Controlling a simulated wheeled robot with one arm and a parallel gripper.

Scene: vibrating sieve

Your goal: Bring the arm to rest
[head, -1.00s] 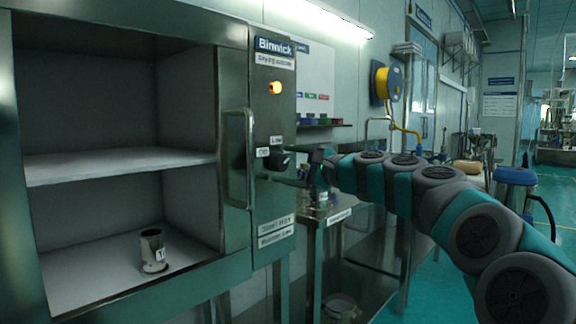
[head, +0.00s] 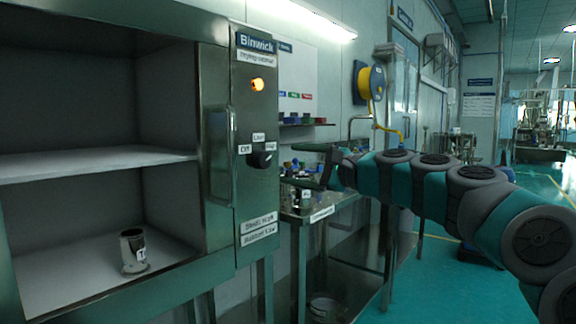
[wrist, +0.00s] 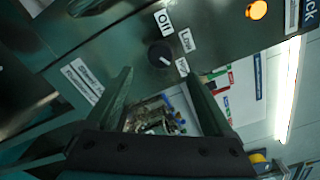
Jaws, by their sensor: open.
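My gripper (head: 289,164) is open and empty, with its two fingers apart, just to the right of the drying cabinet's control panel (head: 254,190). The black knob (head: 262,159) on that panel is clear of the fingers, with a small gap between. In the wrist view the knob (wrist: 160,54) shows just beyond the fingertips, and its pale mark seems to point towards the lower right label. My arm (head: 430,185) stretches out from the right side of the head view.
The drying cabinet (head: 95,158) is open-fronted and holds a metal cup (head: 132,250) on its floor. An orange lamp (head: 257,85) glows on the panel. A steel side table (head: 335,207) with several small items stands below my gripper. Open floor (head: 440,265) lies right.

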